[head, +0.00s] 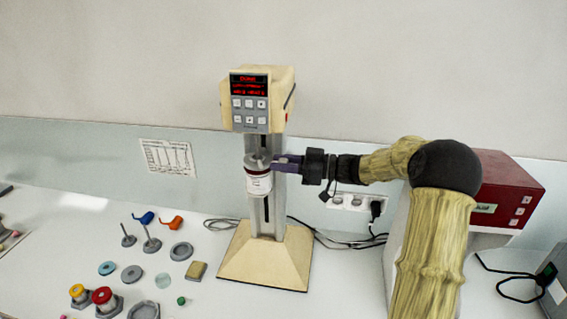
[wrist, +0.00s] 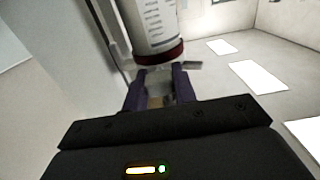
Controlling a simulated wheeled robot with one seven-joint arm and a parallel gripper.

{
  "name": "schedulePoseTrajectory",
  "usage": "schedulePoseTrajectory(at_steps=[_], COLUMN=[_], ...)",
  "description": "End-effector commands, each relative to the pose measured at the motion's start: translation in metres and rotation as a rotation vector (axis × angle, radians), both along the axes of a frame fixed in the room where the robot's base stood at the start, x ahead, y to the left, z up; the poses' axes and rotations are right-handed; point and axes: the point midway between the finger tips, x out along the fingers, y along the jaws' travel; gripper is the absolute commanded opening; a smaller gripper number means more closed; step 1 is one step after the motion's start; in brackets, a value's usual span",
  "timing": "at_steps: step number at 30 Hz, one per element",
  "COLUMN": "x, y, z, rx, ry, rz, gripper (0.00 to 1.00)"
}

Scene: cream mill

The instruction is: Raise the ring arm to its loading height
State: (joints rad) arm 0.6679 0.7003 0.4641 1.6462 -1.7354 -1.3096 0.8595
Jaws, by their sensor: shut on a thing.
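The cream mill (head: 265,255) stands on the bench, with a control head (head: 258,95) showing a lit red display. A grey ring arm (head: 256,161) sits partway up its column. A white labelled jar (head: 258,184) with a dark red band is at the ring arm, in front of the column; it also shows large in the wrist view (wrist: 152,22). My gripper (head: 280,163) reaches in from the right at ring arm height. Its purple fingers (wrist: 160,92) are shut on a grey part beside the jar, seemingly the ring arm; the fingers hide the exact contact.
Several small parts, including a yellow-topped one (head: 78,293) and a red-topped one (head: 104,298), stand on the bench at left. A red box (head: 508,190) is behind my arm. Cables (head: 335,236) lie behind the mill. Clear wall space lies above my arm.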

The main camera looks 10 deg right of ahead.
Motion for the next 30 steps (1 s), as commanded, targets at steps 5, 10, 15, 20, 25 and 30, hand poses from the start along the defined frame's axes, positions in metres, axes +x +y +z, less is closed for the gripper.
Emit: schedulePoseTrajectory(at_steps=[5, 10, 15, 20, 25, 30], x=[0.001, 0.001, 0.001, 0.001, 0.001, -0.001], y=[0.001, 0.000, 0.000, 0.000, 0.000, -0.005], z=[0.024, 0.026, 0.026, 0.026, 0.025, 0.023], rx=[0.001, 0.003, 0.004, 0.003, 0.002, 0.002], ry=[-0.005, -0.006, -0.006, -0.005, -0.003, -0.004], rz=[0.000, -0.002, -0.002, -0.002, -0.001, -0.003], gripper=[0.00, 0.00, 0.00, 0.49, 0.49, 0.49])
